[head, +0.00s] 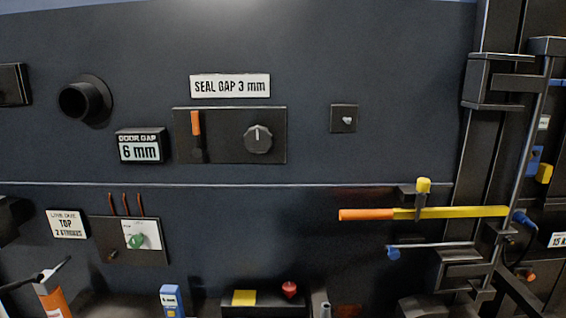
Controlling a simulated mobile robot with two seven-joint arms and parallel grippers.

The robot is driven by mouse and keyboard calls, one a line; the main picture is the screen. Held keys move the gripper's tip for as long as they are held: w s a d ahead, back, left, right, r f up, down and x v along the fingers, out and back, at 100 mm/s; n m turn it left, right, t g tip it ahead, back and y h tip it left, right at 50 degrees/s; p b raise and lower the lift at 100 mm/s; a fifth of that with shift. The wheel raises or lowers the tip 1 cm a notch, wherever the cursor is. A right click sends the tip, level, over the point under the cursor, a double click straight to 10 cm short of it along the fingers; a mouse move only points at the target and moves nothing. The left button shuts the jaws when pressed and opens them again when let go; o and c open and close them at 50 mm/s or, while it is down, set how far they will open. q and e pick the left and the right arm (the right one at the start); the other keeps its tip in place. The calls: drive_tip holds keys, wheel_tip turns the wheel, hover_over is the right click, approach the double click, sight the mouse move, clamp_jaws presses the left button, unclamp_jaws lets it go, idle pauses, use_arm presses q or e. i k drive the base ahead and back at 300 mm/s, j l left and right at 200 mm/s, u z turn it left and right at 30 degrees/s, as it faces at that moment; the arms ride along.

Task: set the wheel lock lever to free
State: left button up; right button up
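No lever in the head view carries a readable wheel lock label, so I cannot tell which one it is. A long yellow bar with an orange grip (366,214) lies about level at the right, with a yellow-topped block (424,185) at its middle. Below it is a thin level rod with a blue knob (393,253) at its left end. A small orange-handled lever (196,123) stands upright on a dark plate, left of a round black dial (258,139). Neither of my grippers shows.
A dark wall panel fills the view. A vertical post (525,150) with brackets stands at the right. A black pipe stub (82,101) sticks out at upper left. A green knob (137,241), a red knob (290,289) and an orange object (52,300) are lower down.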

sight(198, 151)
drive_tip(key=j+z, duration=0.15)
drive_tip(key=z, duration=0.25)
drive_tip(key=j+z, duration=0.15)
drive_tip(key=z, duration=0.2)
drive_tip(key=j+z, duration=0.2)
drive_tip(key=z, duration=0.2)
drive_tip(key=j+z, duration=0.15)
drive_tip(key=z, duration=0.25)
drive_tip(key=k+j+z, duration=0.3)
drive_tip(key=j, duration=0.15)
drive_tip(key=k+j+z, duration=0.3)
drive_tip(key=j, duration=0.1)
